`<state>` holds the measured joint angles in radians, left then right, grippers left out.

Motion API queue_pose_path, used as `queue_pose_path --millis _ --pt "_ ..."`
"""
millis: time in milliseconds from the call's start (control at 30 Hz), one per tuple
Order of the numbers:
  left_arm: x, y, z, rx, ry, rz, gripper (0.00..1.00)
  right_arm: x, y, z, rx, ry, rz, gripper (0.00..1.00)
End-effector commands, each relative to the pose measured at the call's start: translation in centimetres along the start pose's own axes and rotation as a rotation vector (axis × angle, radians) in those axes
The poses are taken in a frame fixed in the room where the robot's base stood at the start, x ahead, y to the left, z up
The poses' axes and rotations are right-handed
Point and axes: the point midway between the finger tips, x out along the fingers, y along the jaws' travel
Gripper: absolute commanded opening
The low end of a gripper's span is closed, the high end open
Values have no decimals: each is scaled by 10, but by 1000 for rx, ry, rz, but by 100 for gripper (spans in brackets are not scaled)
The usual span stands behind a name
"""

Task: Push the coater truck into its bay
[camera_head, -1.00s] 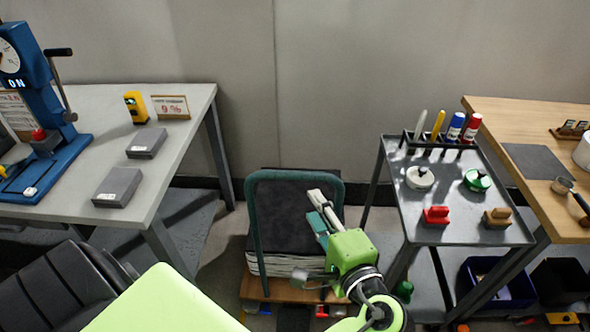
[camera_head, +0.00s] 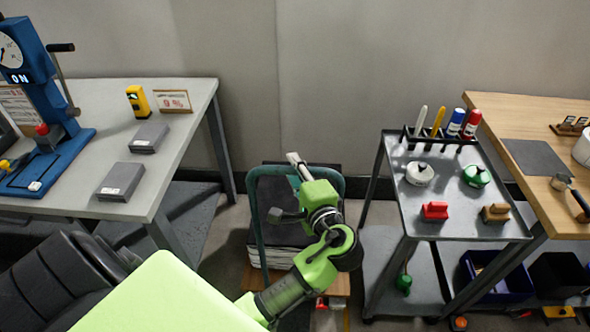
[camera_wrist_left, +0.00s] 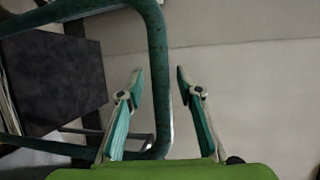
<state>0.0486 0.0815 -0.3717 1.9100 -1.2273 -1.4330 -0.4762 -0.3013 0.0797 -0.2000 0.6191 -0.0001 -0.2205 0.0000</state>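The coater truck, a low cart with a green tubular handle (camera_head: 253,215) and a wooden base (camera_head: 337,285), stands on the floor near the back wall. It carries a stack topped by a dark slab (camera_head: 290,205). My left gripper (camera_head: 283,186) is over the stack, by the handle, with its fingers spread. In the left wrist view the handle's green tube (camera_wrist_left: 157,50) shows between the open fingers (camera_wrist_left: 159,80); I cannot tell whether it lies within or beyond them. My arm hides part of the truck. I cannot make out a marked bay. My right gripper is not in view.
A grey table (camera_head: 190,93) with a blue press (camera_head: 45,130) stands left. A grey tool trolley (camera_head: 455,220) stands close right of the truck, beside a wooden bench (camera_head: 535,112). A dark blue bin (camera_head: 500,280) sits low there. Floor shows between table and truck.

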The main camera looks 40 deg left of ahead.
Motion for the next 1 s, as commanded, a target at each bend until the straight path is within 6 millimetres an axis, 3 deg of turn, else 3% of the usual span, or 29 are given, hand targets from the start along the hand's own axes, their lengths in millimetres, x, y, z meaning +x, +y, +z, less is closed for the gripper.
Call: queue_pose_path --millis 200,333,367,567,800,1000 --pt "0 0 0 0 0 0 33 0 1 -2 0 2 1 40" --pt "0 0 0 0 0 0 2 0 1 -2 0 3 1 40" --pt "0 0 0 0 0 0 0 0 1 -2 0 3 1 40" --pt "3 -1 -1 0 -1 0 0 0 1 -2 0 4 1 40" --pt "31 -10 -12 -2 -2 -6 0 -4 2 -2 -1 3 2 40" --pt "32 -10 -13 -3 1 -8 0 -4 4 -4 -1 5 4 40"
